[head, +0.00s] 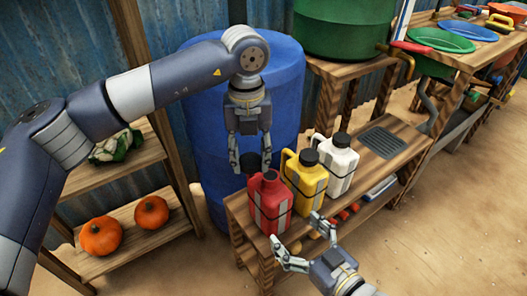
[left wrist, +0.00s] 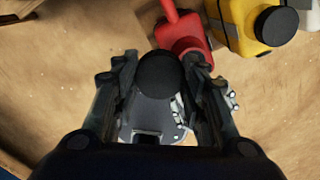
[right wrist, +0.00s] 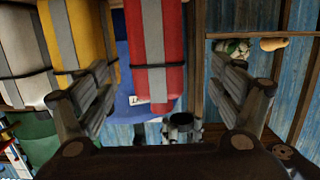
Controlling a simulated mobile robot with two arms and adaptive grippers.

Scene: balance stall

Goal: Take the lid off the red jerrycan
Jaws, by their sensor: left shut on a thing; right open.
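The red jerrycan (head: 268,208) stands upright at the left end of the wooden bench, with its bare red neck showing. It also shows in the left wrist view (left wrist: 183,30) and the right wrist view (right wrist: 155,50). My left gripper (head: 251,163) is shut on the round black lid (left wrist: 160,72), up and to the left of the jerrycan's neck. The lid looks apart from the neck; the size of the gap is unclear. My right gripper (head: 300,236) is open and empty in front of the red jerrycan, which shows between its fingers in the right wrist view.
A yellow jerrycan (head: 304,180) and a white jerrycan (head: 339,166), both with black lids, stand right of the red one on the bench (head: 398,160). A blue barrel (head: 200,110) is behind. Shelves with pumpkins (head: 100,236) are at left.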

